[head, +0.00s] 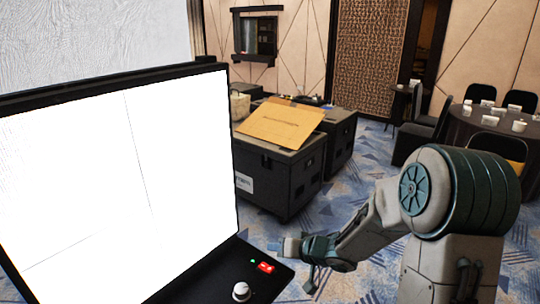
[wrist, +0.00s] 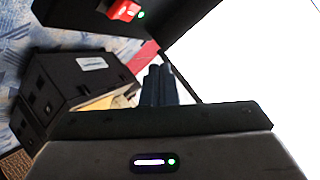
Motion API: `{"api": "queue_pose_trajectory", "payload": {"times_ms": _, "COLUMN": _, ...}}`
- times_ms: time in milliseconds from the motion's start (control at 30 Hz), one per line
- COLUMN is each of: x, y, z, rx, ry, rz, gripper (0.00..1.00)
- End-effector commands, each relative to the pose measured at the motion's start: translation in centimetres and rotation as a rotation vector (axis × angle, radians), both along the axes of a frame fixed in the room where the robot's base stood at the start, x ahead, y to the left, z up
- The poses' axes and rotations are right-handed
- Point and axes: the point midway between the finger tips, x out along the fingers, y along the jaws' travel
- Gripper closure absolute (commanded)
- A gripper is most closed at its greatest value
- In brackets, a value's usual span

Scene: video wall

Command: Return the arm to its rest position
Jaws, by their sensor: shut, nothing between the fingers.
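My gripper (head: 283,246) is at the end of my arm, which reaches in from the right in the head view. It is beside the right end of the dark console ledge (head: 222,277) under the bright white screen (head: 120,180). In the wrist view the dark fingers of my gripper (wrist: 160,72) are together with nothing between them. A red switch (head: 265,267) with a small green light beside it is on the ledge, and the switch also shows at the top of the wrist view (wrist: 124,10).
A white-topped knob (head: 241,291) stands on the ledge. Black cases (head: 268,182) stand behind, with a cardboard box (head: 281,124) on top. A round table (head: 470,124) with cups and dark chairs is at the back right. Patterned carpet (head: 348,196) lies open between the cases and my arm.

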Motion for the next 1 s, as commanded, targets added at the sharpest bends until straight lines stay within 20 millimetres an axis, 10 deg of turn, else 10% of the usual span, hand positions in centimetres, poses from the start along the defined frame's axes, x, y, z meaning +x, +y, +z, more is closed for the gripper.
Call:
{"api": "queue_pose_trajectory", "payload": {"times_ms": 367, "x": -1.1, "y": -10.4, "z": 6.3, "rx": -0.553, "ry": -0.097, "rz": -0.362, "gripper": 1.00}}
{"api": "queue_pose_trajectory", "payload": {"times_ms": 700, "x": -12.7, "y": -16.3, "z": 10.5, "rx": -0.803, "ry": 0.155, "rz": -0.518, "gripper": 1.00}}
{"api": "queue_pose_trajectory", "payload": {"times_ms": 1000, "x": -23.1, "y": -14.5, "z": 10.9, "rx": -0.753, "ry": 0.385, "rz": -0.382, "gripper": 1.00}}
